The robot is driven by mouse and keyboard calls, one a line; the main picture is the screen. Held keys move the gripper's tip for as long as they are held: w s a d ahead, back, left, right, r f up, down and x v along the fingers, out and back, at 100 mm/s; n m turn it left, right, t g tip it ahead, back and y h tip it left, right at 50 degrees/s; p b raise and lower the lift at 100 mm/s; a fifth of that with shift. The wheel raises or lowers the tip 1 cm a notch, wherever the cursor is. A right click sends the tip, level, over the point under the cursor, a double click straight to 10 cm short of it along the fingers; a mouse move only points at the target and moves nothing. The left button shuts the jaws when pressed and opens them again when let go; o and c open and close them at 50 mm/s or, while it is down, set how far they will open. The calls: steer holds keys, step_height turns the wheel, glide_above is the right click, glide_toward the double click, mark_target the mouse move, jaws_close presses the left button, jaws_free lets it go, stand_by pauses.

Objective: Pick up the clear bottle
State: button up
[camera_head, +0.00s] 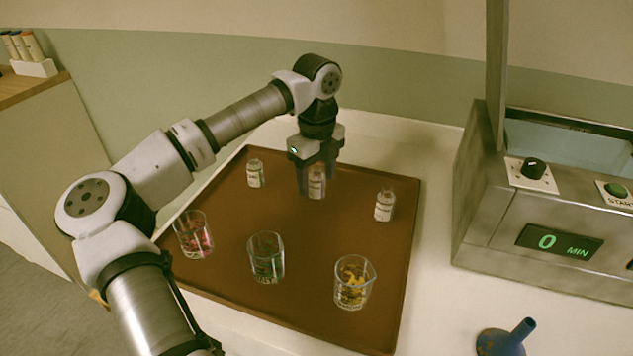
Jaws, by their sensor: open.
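Three small labelled bottles stand upright in a back row on the brown tray (315,240). The left bottle (255,174) has greenish marks on its pale label. The middle bottle (316,188) is partly hidden by my gripper. The right bottle (384,205) has a pale label and looks clear. All three look glassy, and I cannot tell for sure which one is the clear bottle. My gripper (317,180) points down, open, with its fingers around or just in front of the middle bottle. Contact cannot be made out.
Three glass beakers stand in the front row: one with pink bits (193,236), one with dark green bits (266,257), one with yellow bits (353,283). A metal machine (540,220) stands right of the tray. A blue funnel (505,340) lies at the front right.

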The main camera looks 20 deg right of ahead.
steer(key=c, duration=1.1)
steer(key=shift+r, duration=0.15)
step_height(320, 180, up, 20)
steer(key=shift+f+b, duration=0.1)
steer(key=shift+b, duration=0.4)
